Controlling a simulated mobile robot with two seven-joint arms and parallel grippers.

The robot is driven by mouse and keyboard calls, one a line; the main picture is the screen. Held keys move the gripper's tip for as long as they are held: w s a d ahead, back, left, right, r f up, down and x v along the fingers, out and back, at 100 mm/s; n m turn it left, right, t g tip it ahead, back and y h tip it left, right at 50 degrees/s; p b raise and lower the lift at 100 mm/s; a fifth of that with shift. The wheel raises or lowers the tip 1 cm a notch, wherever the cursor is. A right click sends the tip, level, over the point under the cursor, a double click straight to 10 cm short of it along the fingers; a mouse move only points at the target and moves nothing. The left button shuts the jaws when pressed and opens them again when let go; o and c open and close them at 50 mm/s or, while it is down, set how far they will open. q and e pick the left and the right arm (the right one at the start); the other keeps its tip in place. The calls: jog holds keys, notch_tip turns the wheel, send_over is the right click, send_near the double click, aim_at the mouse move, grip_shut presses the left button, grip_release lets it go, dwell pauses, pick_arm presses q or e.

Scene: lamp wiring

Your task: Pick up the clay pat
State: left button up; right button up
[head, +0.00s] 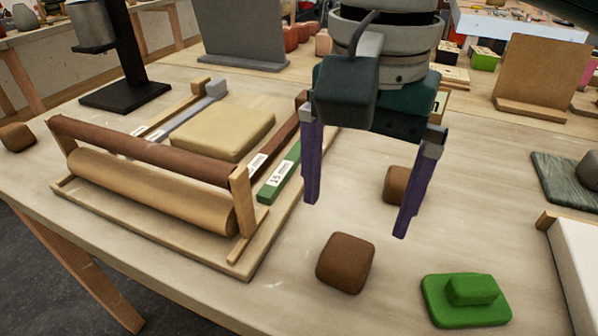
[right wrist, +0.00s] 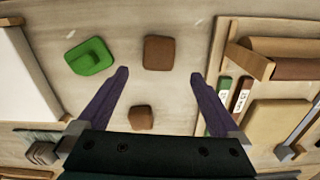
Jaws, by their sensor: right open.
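Brown rounded clay blocks lie on the table; I cannot tell which one is the pat. One block (head: 345,262) sits nearest me, and it also shows in the right wrist view (right wrist: 158,53), ahead of the fingertips. Another block (head: 397,184) lies farther back, partly hidden behind a finger, and shows between the fingers in the right wrist view (right wrist: 140,117). A third (head: 16,137) is at the far left. My right gripper (head: 357,218) is open and empty, pointing down above the table with its purple fingers apart. My left gripper is out of view.
A wooden frame with rollers (head: 150,190) and a beige slab (head: 215,133) stand left of the gripper. A green block on a plate (head: 466,300) is at front right. A white board (head: 580,260) lies at the right edge.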

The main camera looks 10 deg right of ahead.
aim_at(347, 251)
notch_tip(347, 251, down, 3)
jog(key=shift+s+d+f, duration=0.1)
jog(key=shift+f, duration=0.1)
jog(key=f+b, duration=0.1)
jog(key=f, duration=0.4)
jog(key=shift+s, duration=0.2)
jog(key=shift+a, duration=0.2)
jog(key=shift+c, duration=0.2)
grip_shut()
